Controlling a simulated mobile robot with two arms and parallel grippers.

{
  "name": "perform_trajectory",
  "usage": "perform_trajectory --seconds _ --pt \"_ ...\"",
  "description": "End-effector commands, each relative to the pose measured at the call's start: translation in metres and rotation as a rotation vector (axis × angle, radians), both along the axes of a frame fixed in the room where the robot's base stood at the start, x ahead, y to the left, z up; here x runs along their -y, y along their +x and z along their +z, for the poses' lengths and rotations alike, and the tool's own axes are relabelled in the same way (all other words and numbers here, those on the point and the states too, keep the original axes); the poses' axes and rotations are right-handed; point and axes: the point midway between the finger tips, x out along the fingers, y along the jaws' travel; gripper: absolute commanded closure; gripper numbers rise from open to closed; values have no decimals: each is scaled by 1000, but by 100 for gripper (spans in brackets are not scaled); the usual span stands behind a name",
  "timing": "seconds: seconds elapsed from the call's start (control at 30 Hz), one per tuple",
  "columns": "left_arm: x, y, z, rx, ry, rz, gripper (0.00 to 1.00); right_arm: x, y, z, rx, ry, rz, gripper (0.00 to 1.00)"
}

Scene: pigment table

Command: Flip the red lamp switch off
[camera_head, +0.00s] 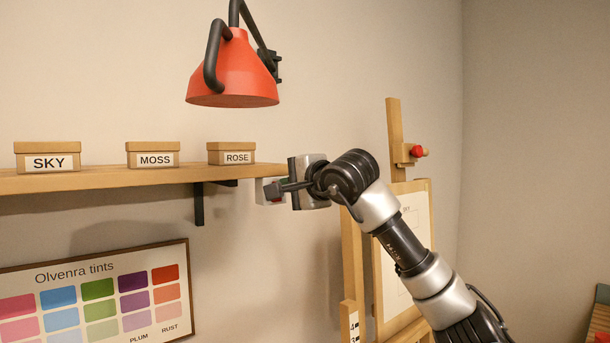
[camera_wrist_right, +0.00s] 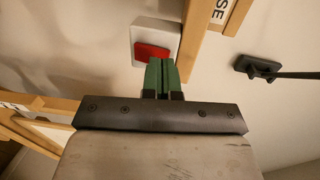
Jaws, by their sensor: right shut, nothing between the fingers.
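The red lamp switch (camera_wrist_right: 152,52) is a red rocker on a white wall plate (camera_wrist_right: 142,29) in the right wrist view. In the head view the plate shows only partly at the shelf's right end, behind my right gripper (camera_head: 268,191). In the right wrist view my right gripper (camera_wrist_right: 161,75) has its green fingers together and empty, with the tips at the lower right edge of the rocker. I cannot tell whether they touch it. The red lamp (camera_head: 236,75) hangs above the shelf. My left gripper is in neither view.
A wooden shelf (camera_head: 120,181) holds boxes labelled SKY (camera_head: 48,157), MOSS (camera_head: 152,154) and ROSE (camera_head: 231,153), left of my right gripper. A tint chart (camera_head: 95,292) hangs below. A wooden easel (camera_head: 394,130) stands behind my right arm. A dark bracket (camera_wrist_right: 257,67) is on the wall.

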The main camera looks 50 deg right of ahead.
Motion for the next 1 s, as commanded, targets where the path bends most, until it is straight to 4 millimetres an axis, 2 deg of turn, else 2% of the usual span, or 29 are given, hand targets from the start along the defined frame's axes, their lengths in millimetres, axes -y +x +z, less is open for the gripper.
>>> perform_trajectory --seconds 0.03,0.2,0.53,0.7,1.0 --pt "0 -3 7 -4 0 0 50 1 6 4 -2 1 -1 100" --pt "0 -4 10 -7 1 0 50 2 15 3 -1 0 0 100" --pt "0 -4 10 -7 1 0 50 2 16 2 0 0 0 100" --pt "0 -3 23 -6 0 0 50 3 22 10 -1 0 -1 100" --pt "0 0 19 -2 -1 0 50 3 21 6 0 0 -1 100"
